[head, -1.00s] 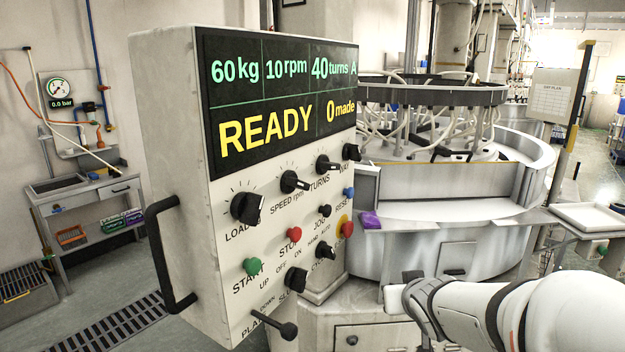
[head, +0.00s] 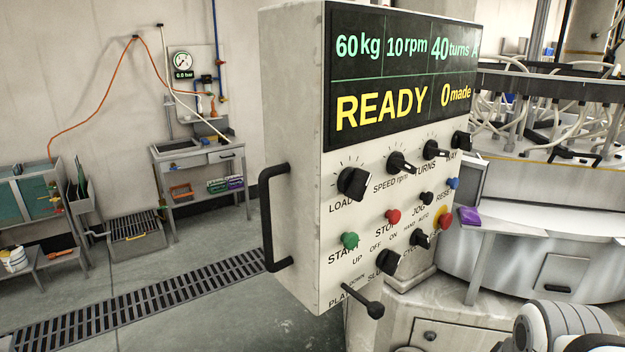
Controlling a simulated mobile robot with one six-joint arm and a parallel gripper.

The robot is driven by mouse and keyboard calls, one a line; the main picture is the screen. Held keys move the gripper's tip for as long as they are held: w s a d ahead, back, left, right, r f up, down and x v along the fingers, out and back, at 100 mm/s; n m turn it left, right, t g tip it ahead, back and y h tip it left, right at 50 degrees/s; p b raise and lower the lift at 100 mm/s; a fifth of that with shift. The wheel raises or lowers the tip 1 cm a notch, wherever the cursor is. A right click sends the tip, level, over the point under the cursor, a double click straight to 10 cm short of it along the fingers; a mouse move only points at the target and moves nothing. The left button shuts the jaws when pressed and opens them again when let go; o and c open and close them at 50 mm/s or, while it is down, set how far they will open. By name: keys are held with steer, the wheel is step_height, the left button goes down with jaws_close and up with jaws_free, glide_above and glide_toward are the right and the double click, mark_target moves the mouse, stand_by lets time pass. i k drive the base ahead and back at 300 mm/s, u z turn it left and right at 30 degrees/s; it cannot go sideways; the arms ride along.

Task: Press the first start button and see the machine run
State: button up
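The control box (head: 292,120) stands in the middle of the head view, its panel facing right and toward me. Its display (head: 395,75) reads 60 kg, 10 rpm, 40 turns, READY and 0 made. The green START button (head: 349,241) is at the panel's lower left, with the red STOP button (head: 392,216) to its right. The lapping machine (head: 520,240) is behind the box at the right, partly hidden by it. Part of my arm shows at the lower right corner, apart from the panel. My gripper is not in view.
A black handle (head: 268,215) sticks out from the box's left side, and a black lever (head: 365,303) from the panel's bottom. A purple item (head: 468,216) lies on a ledge at right. A side table (head: 200,160) stands by the wall. The floor at left is clear around a drain grate (head: 140,300).

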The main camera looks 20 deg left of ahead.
mark_target(350, 240)
steer(key=u, duration=0.85)
steer(key=k, duration=0.55)
steer(key=u, duration=0.25)
steer(key=i, duration=0.5)
steer(key=u, duration=0.05)
